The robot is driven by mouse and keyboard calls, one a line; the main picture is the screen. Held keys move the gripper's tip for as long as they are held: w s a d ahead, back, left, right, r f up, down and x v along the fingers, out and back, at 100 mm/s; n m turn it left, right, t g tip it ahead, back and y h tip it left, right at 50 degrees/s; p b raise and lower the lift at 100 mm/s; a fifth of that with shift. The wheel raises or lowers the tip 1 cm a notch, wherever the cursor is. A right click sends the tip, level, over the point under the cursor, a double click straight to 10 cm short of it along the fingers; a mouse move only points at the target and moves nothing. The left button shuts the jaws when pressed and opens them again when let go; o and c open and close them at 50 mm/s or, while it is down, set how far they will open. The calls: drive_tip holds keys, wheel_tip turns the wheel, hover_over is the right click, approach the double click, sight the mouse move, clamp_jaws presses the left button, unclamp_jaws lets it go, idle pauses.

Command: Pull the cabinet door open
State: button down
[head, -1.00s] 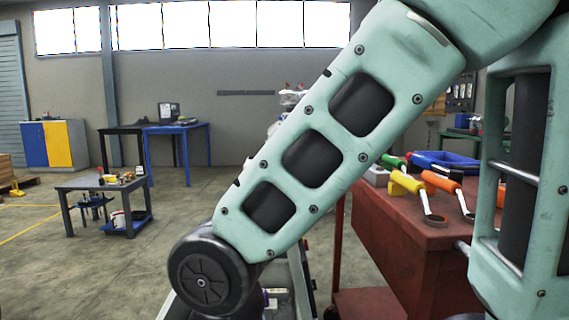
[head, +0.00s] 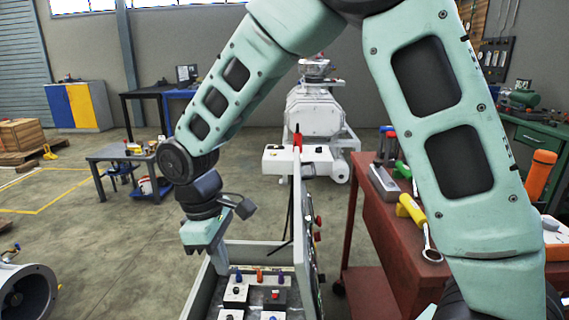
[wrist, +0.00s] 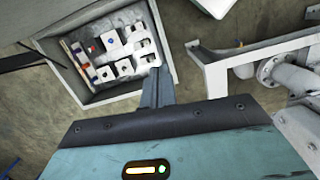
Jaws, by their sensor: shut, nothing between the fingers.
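The grey cabinet (head: 196,292) is in the lower middle of the head view, with rows of switches and small blocks inside. Its pale door (head: 301,225) stands swung out on the right side, seen nearly edge-on, with red knobs on its outer face. The cabinet interior is visible. My gripper (head: 203,246) points down above the cabinet's left side, apart from the door. In the wrist view the shut fingers (wrist: 156,88) show beside the lower right corner of the cabinet box (wrist: 110,95), with nothing between them. Whether they touch its rim I cannot tell.
A red workbench (head: 385,250) with tools stands close on the right. A white machine (head: 315,112) on a frame is behind the cabinet. A grey table (head: 110,153) is at the back left, a round metal part (head: 25,290) at the lower left.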

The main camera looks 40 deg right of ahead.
drive_tip(key=w+d+r+n+g+h+p, duration=0.1)
drive_tip(key=w+d+r+p, duration=0.4)
drive_tip(key=w+d+p, duration=0.3)
drive_tip(key=w+d+r+g+h+p, duration=0.1)
drive_tip(key=w+d+r+h+p, duration=0.1)
drive_tip(key=w+d+r+p, duration=0.65)
drive_tip(key=s+r+p+x, duration=0.1)
drive_tip(key=p+x, duration=0.5)
drive_tip(key=x, duration=0.7)
drive_tip(key=shift+s+d+f, duration=0.25)
drive_tip(key=shift+s+f, duration=0.1)
drive_tip(key=shift+s, duration=0.5)
